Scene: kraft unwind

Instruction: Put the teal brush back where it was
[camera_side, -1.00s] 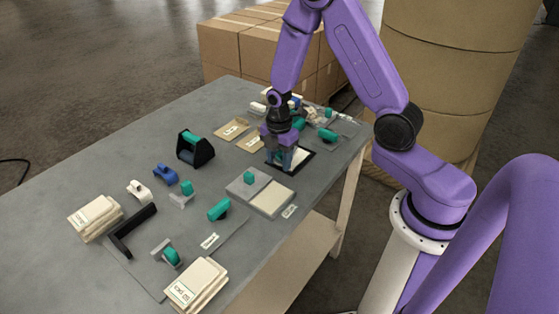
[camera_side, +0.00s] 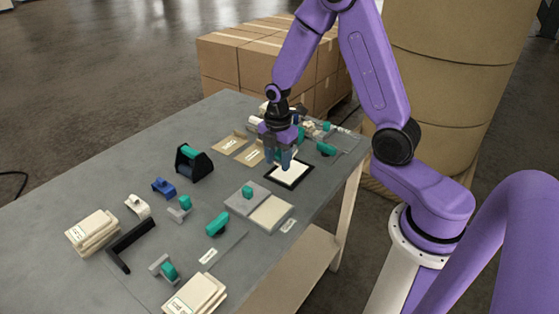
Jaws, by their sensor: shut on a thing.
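My gripper (camera_side: 279,162) is over the back left part of a black-framed white pad (camera_side: 290,175), with its fingers pointing down. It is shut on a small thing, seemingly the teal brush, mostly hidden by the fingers. The fingertips look slightly above the pad, though the gap is hard to judge. Several other teal-topped things lie on the table: one near the front middle (camera_side: 217,224), one on a grey block (camera_side: 247,192), one at the front (camera_side: 167,270) and one right of my gripper (camera_side: 326,149).
A black stand with a teal roll (camera_side: 192,161) is left of my gripper. Beige stacks (camera_side: 92,231) and (camera_side: 196,294), a black L-shaped bar (camera_side: 128,246) and kraft sheets (camera_side: 229,143) lie around. Small things crowd the back right corner. The left of the table is bare.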

